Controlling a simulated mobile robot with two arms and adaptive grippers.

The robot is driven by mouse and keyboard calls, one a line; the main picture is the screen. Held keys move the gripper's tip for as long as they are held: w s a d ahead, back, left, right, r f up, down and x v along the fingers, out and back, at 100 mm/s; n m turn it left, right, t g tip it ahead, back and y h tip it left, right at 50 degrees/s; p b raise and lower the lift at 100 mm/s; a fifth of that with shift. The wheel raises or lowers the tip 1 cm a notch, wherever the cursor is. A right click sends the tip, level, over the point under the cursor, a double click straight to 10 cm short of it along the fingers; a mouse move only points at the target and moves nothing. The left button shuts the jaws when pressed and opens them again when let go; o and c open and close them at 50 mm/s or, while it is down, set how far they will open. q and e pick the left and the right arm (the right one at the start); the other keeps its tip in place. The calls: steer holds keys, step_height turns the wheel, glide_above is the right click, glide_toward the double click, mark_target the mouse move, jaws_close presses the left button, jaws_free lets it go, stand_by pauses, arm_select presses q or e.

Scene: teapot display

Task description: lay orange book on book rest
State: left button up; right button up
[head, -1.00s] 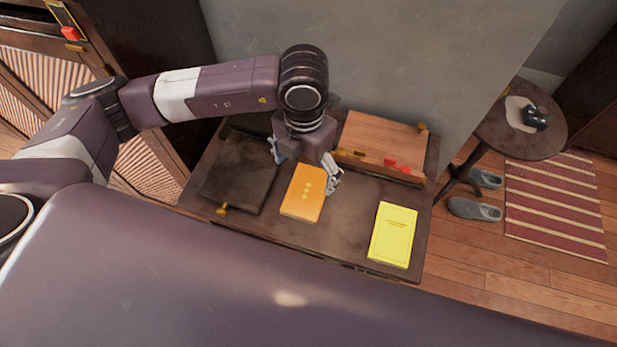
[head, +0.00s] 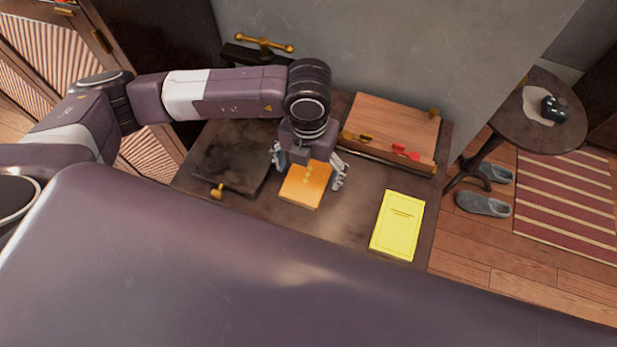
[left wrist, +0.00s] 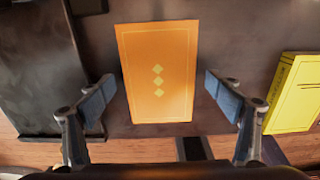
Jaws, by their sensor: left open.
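The orange book (head: 304,188) lies flat on the dark desk, between the fingers of my left gripper (head: 309,172) as seen from the head. In the left wrist view the orange book (left wrist: 157,80) sits between the two blue fingertips of the open left gripper (left wrist: 160,100), with a gap on each side. The gripper covers the book's far end in the head view. A slanted wooden stand (head: 396,130) with a red piece and brass knobs, perhaps the book rest, is at the back right of the desk. My right gripper is not in view.
A yellow book (head: 398,225) lies on the desk's right front; it also shows in the left wrist view (left wrist: 297,92). A dark slab with a brass knob (head: 232,160) is on the left. A round side table (head: 510,115) stands to the right. A wall rises behind the desk.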

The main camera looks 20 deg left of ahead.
arm_select(q)
steer(key=shift+r, duration=0.1)
steer(key=c, duration=1.5)
steer(key=shift+o, duration=0.2)
steer(key=shift+r, duration=0.1)
